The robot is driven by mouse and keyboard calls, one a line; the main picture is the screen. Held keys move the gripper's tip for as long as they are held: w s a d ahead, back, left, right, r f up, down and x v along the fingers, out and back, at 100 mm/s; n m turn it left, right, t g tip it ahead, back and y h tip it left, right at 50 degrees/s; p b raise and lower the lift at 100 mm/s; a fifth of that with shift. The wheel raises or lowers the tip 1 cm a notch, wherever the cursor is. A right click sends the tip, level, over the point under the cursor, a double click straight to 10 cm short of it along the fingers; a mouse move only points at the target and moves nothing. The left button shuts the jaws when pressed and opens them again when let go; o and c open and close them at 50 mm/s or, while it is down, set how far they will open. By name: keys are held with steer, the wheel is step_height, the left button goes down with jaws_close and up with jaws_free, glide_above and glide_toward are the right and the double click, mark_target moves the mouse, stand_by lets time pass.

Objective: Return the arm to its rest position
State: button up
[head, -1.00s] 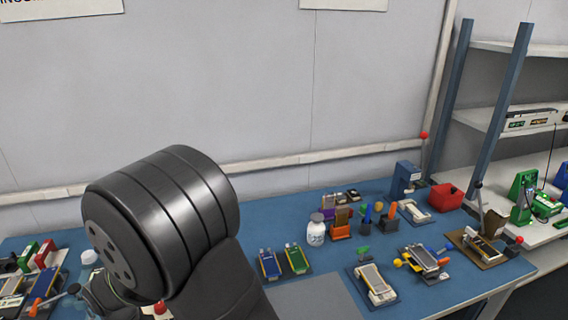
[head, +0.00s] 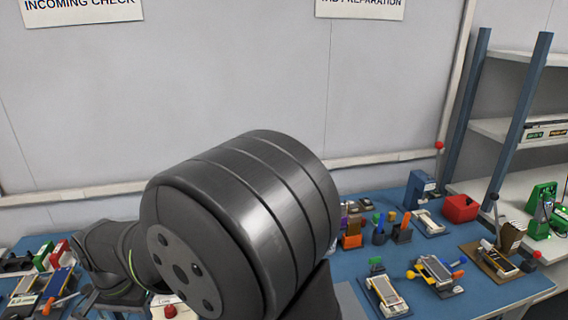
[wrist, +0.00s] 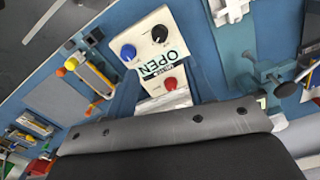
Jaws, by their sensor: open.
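My arm fills the lower middle of the head view, with a large black ribbed joint (head: 255,215) in front of the bench. It hides the middle of the bench. My gripper is not visible in the head view. In the wrist view, the grey and black body of my gripper (wrist: 170,130) lies across the bottom. Its fingertips cannot be made out, and nothing held by it is visible.
The blue bench (head: 500,290) carries several small fixtures and tools at the right, including a red box (head: 460,208). Shelves (head: 500,130) stand at far right. The wrist view shows a white knob box marked OPEN (wrist: 153,52) and a clamp (wrist: 280,85).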

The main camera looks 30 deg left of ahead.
step_height(320, 180, up, 6)
steer(key=f, duration=0.1)
step_height(320, 180, down, 17)
steer(key=shift+f, duration=0.25)
steer(key=n, duration=1.2)
steer(key=shift+r, duration=2.55)
